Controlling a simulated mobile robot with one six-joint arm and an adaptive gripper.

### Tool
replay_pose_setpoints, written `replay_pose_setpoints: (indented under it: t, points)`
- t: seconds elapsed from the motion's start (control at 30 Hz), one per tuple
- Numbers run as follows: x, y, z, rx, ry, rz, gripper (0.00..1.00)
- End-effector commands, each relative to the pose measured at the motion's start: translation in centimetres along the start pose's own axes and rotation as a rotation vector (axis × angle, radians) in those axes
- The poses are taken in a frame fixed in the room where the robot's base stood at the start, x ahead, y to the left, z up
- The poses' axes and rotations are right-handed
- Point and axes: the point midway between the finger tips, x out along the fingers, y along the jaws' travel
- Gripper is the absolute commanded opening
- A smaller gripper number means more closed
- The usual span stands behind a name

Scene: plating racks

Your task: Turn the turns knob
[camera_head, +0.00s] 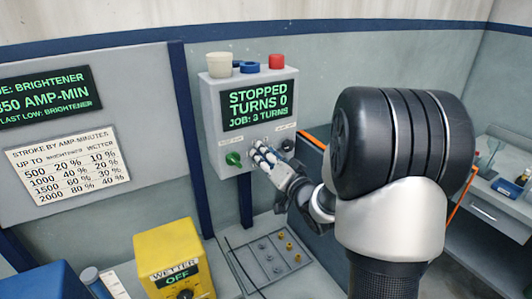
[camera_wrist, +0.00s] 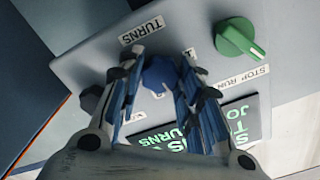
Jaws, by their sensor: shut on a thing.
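The grey control box (camera_head: 211,117) on the wall has a screen (camera_head: 260,104) reading STOPPED, TURNS 0 and a JOB line whose number is hard to read. My gripper (camera_head: 262,158) is at the lower front of the box. In the wrist view my gripper (camera_wrist: 160,88) has its fingers on both sides of a blue knob (camera_wrist: 158,72), shut on it. The TURNS label (camera_wrist: 142,30) is beside this knob. In the head view my fingers hide the knob.
A green knob (camera_head: 233,158) is left of my gripper, labelled STOP RUN in the wrist view. A dark knob (camera_head: 288,144) is to the right. Coloured caps (camera_head: 249,67) stand on the box. A yellow WETTER box (camera_head: 172,252) and a grey tray (camera_head: 262,268) are below.

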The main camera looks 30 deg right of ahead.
Motion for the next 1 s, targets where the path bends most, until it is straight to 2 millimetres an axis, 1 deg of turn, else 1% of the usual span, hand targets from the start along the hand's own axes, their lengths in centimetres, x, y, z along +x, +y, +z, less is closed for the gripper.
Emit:
replay_pose_setpoints:
  t: [0.2, 0.5, 0.7, 1.0]
  points:
    - [0.04, -0.12, -0.21, 0.204, 0.001, -0.001, 0.09]
    - [0.04, -0.08, -0.17, 0.445, 0.001, -0.002, 0.09]
    - [0.05, -0.06, -0.15, 0.553, 0.001, -0.003, 0.09]
    - [0.05, 0.0, -0.1, 0.627, 0.001, -0.003, 0.09]
